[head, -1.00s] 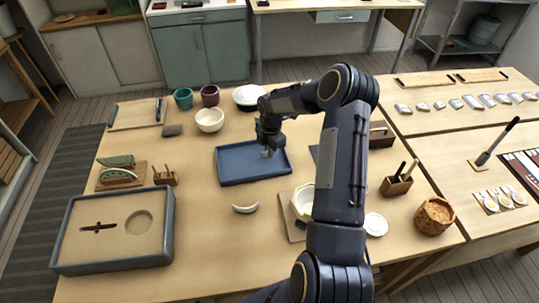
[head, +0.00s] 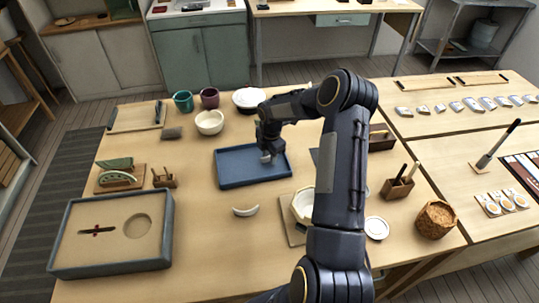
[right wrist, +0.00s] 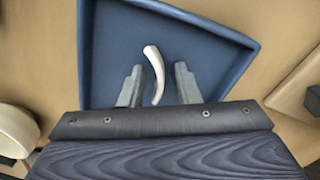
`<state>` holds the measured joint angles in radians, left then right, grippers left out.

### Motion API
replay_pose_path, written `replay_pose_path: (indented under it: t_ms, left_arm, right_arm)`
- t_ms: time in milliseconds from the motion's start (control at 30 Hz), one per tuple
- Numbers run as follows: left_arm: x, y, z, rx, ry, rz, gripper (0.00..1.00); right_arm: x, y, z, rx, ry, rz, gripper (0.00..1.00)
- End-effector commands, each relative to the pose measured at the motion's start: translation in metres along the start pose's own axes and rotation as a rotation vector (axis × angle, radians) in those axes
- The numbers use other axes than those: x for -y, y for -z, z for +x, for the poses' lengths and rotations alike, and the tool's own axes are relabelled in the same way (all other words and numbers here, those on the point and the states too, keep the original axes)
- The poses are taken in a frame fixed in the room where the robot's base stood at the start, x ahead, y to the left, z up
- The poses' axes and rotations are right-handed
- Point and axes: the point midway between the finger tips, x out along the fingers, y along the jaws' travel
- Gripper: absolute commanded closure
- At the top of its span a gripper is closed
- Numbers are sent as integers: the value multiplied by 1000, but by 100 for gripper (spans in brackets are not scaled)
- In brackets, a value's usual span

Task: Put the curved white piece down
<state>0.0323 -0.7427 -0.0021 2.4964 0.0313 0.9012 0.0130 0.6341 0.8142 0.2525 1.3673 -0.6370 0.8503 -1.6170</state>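A curved white piece (right wrist: 155,68) is in the blue tray (right wrist: 100,60). In the right wrist view it lies between the two fingers of my right gripper (right wrist: 159,75), with gaps on both sides. The gripper looks open, with its fingers pointing into the tray. In the head view my right gripper (head: 268,150) is low over the blue tray (head: 230,179), and only a small white bit of the piece shows below it. Another curved white piece (head: 246,211) lies on the bare table in front of the tray. My left gripper is not in view.
Cups (head: 183,101) and a cream bowl (head: 210,122) stand behind the tray. A large framed sand tray (head: 70,235) is at front left. A pale broken bowl (head: 301,206) sits on a board, partly behind my right arm. The table between is clear.

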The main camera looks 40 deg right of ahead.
Motion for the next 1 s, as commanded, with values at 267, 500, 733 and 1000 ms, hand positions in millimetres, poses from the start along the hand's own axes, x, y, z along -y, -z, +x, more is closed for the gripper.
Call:
replay_pose_path:
  t_ms: [267,500,733,1000]
  left_arm:
    - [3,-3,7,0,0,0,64]
    - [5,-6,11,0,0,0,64]
    - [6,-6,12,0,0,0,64]
    - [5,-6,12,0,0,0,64]
  right_arm:
    - [-2,-1,-50,4,-7,0,71]
    - [-1,-1,-98,2,-4,1,71]
    - [1,2,-123,0,-5,8,71]
    - [41,55,-197,-25,-86,303,71]
